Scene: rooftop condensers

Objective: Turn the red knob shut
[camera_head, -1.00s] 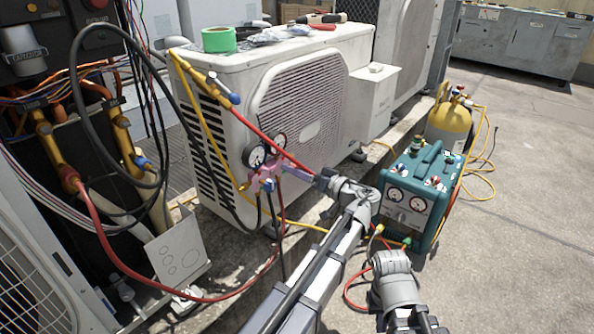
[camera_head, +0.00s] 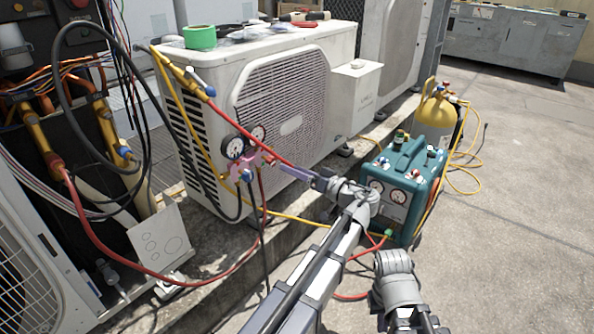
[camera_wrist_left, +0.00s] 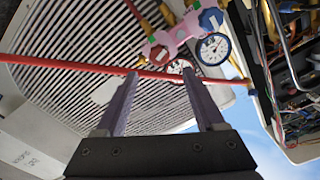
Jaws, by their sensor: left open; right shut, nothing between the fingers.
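The pink gauge manifold (camera_head: 243,168) with two round dials hangs in front of the white condenser. In the left wrist view its red knob (camera_wrist_left: 159,55) and blue knob (camera_wrist_left: 211,20) face me, with the pink manifold body (camera_wrist_left: 178,34) behind. In the head view the red knob is small and partly hidden near my fingers. My left gripper (camera_head: 284,170) is open just right of the manifold. In the wrist view the red knob lies ahead, between and beyond the left gripper's fingertips (camera_wrist_left: 161,74), apart from them. My right gripper (camera_head: 414,326) is shut and empty at the bottom edge.
A red hose (camera_wrist_left: 70,69) crosses close to the left fingertips. The white condenser (camera_head: 215,90) stands behind. A teal recovery machine (camera_head: 407,185) and yellow cylinder (camera_head: 437,115) stand right. Black and yellow hoses hang around the manifold. Open concrete (camera_head: 520,200) is on the right.

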